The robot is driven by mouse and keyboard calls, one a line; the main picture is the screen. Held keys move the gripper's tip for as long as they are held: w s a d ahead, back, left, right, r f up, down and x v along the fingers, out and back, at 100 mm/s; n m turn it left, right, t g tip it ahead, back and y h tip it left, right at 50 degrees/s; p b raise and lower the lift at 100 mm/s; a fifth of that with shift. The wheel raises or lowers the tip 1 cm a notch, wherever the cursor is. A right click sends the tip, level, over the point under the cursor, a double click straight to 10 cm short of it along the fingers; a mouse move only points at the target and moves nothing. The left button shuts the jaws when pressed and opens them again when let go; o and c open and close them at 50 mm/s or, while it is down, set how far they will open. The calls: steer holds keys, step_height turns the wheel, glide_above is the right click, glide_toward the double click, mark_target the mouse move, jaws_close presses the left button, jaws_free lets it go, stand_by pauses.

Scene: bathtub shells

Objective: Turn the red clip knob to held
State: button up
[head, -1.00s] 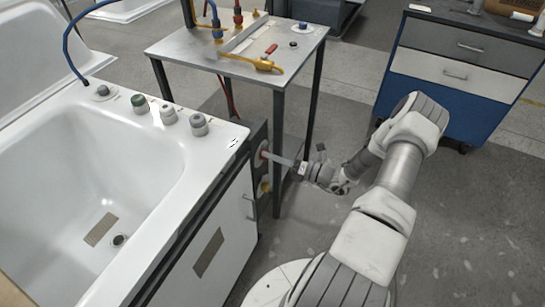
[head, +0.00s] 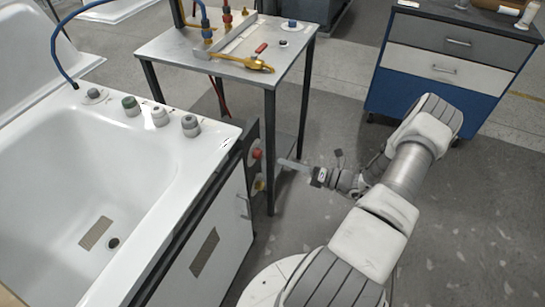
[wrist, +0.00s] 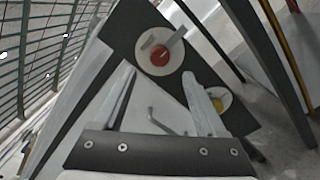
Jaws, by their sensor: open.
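The red clip knob (head: 257,154) is on the dark side panel at the end of the bathtub unit. In the wrist view the red knob (wrist: 160,55) sits on a pale round plate, with a grey bar or pointer running from it toward the upper right. My gripper (head: 283,162) is to the right of the knob, apart from it. In the wrist view my gripper (wrist: 160,80) has its two fingers spread, with nothing between them, and the knob lies beyond the fingertips.
A yellow knob (head: 259,185) is below the red one and also shows in the wrist view (wrist: 216,103). A metal table (head: 222,62) with hoses stands behind, its dark leg close to my gripper. A blue drawer cabinet (head: 420,95) stands at the back right.

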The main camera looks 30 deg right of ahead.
steer(key=v, duration=0.9)
